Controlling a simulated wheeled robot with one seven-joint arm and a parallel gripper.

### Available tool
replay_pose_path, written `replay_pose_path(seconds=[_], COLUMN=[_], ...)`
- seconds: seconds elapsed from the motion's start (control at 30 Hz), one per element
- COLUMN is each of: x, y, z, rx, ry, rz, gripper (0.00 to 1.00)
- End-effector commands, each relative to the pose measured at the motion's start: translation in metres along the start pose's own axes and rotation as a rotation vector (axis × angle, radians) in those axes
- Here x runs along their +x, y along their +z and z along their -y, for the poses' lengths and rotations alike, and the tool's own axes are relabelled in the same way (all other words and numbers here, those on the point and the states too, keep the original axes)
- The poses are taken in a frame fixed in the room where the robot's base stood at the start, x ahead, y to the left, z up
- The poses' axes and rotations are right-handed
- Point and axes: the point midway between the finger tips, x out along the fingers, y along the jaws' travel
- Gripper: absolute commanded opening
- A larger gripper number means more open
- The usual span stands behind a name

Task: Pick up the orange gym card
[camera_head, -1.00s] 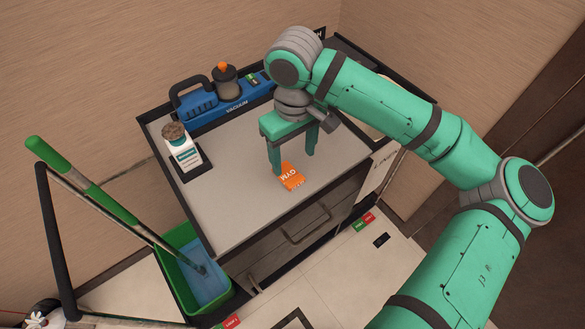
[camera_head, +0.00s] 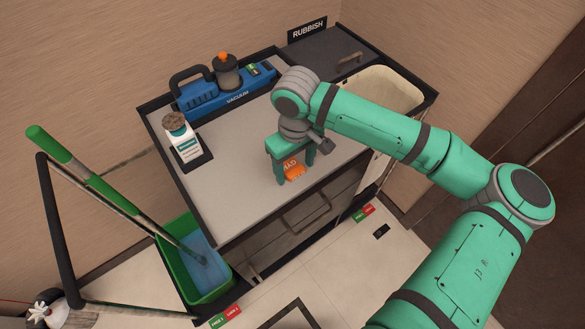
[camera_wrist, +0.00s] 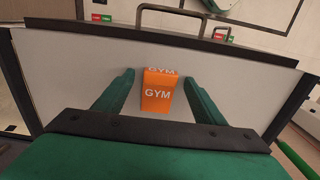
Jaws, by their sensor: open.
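The orange gym card (camera_head: 293,172) rests on the grey top of the cart, near its front edge. In the wrist view the orange card (camera_wrist: 157,98) shows the word GYM on two faces and lies between the two fingers. My green gripper (camera_head: 293,175) is open and lowered over the card, one finger on either side. In the wrist view my gripper (camera_wrist: 160,95) has a gap between each finger and the card. Part of the card is hidden by the gripper in the head view.
A blue vacuum (camera_head: 222,92) and a white bottle (camera_head: 181,137) in a dark tray stand on the cart. A rubbish bin lid (camera_head: 335,60) and a cream bin (camera_head: 385,95) are at the right. A green bucket (camera_head: 222,285) with a mop stands at left. The cart top's front left is clear.

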Motion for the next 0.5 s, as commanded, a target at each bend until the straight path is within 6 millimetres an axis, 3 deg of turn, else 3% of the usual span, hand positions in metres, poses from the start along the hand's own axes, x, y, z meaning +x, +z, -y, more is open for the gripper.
replay_pose_path(seconds=[0.07, 0.1, 0.27, 0.5], x=[-0.0001, -0.0002, -0.0003, -0.0004], y=[-0.0003, -0.0004, -0.0005, -0.0005], z=[0.0005, 0.0006, 0.0008, 0.0009], rx=[-0.001, -0.001, -0.002, -0.002], ry=[0.0, 0.0, 0.0, 0.0], rz=[0.0, 0.0, 0.0, 0.0], gripper=[0.64, 0.59, 0.21, 0.21])
